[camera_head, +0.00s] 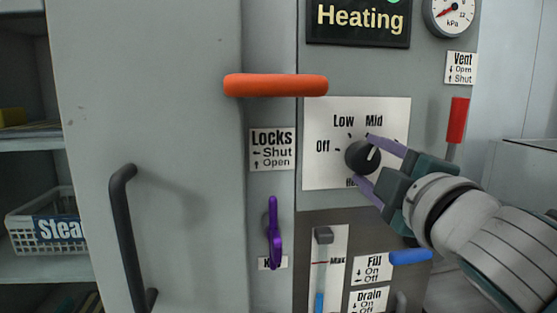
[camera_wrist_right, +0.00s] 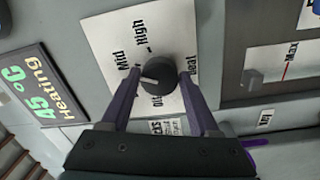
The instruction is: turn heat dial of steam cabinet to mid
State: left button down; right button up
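The heat dial (camera_head: 357,157) is a round black knob with a white mark on a white plate (camera_head: 318,176) reading Off, Low, Mid; part of the lower label is hidden. In the right wrist view the dial (camera_wrist_right: 159,68) also shows, with Mid and High labels beside it. Its white mark points roughly toward the Low side; the exact setting is hard to tell. My right gripper (camera_head: 367,160) has its purple fingers on either side of the dial, with small gaps; it is open around it. It also shows in the right wrist view (camera_wrist_right: 159,78). My left gripper is not in view.
The steam cabinet has an orange handle (camera_head: 276,85), a purple lever (camera_head: 274,235), a red vent lever (camera_head: 458,120) and a blue fill lever (camera_head: 410,257) around the dial. A heating display (camera_wrist_right: 40,90) reads 45°C. A shelf with a basket (camera_head: 30,232) is left.

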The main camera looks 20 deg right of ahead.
jog(key=o, duration=0.4)
jog(key=shift+c, duration=0.2)
jog(key=shift+s, duration=0.1)
jog(key=b+v, duration=0.1)
jog(key=v, duration=0.8)
jog(key=shift+s+b, duration=0.4)
jog(key=shift+a+f, duration=0.1)
jog(key=shift+f, duration=0.05)
